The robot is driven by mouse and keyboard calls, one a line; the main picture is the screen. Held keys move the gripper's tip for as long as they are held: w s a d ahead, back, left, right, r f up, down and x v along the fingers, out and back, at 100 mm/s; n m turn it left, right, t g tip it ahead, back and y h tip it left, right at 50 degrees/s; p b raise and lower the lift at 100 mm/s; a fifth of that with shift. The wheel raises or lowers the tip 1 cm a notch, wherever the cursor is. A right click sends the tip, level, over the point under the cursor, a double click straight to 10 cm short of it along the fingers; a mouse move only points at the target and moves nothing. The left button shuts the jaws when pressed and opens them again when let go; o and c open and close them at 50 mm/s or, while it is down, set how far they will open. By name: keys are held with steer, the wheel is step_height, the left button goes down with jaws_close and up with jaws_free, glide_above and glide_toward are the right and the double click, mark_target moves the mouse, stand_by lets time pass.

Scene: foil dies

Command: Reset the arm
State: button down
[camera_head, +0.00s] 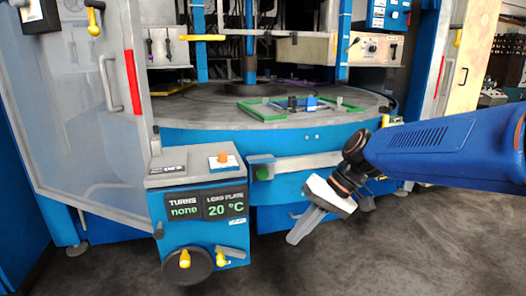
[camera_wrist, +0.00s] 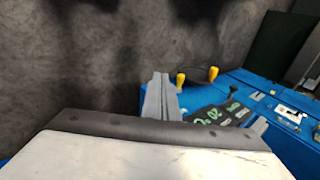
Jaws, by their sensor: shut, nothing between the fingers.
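My gripper (camera_head: 297,236) hangs at the end of my blue arm, in front of the machine and to the right of its control box. Its grey fingers are shut together with nothing between them and point down and to the left. In the wrist view the fingers (camera_wrist: 160,88) stick out beyond the pale gripper body. The gripper appears apart from the machine and the box.
The control box (camera_head: 200,212) carries an orange button (camera_head: 223,157), a display reading "TURNS none" and "20 °C", and yellow-handled controls below. Green frames (camera_head: 262,110) lie on the round table (camera_head: 190,112) inside the machine. A glass door (camera_head: 75,110) stands at left. Dark floor (camera_head: 400,260) is clear at lower right.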

steer(key=s+d+f+m+t+h, duration=0.1)
steer(key=s+d+f+t+h, duration=0.1)
steer(key=s+d, duration=0.5)
steer(key=s+d+f+m+t+h, duration=0.1)
steer(key=s+d+f+t+h, duration=0.2)
steer(key=d, duration=1)
steer(key=s+h, duration=0.2)
steer(key=s, duration=0.3)
steer(key=shift+s+d+f+t, duration=0.15)
steer(key=shift+d+f+t, duration=0.1)
steer(key=shift+f+t, duration=0.05)
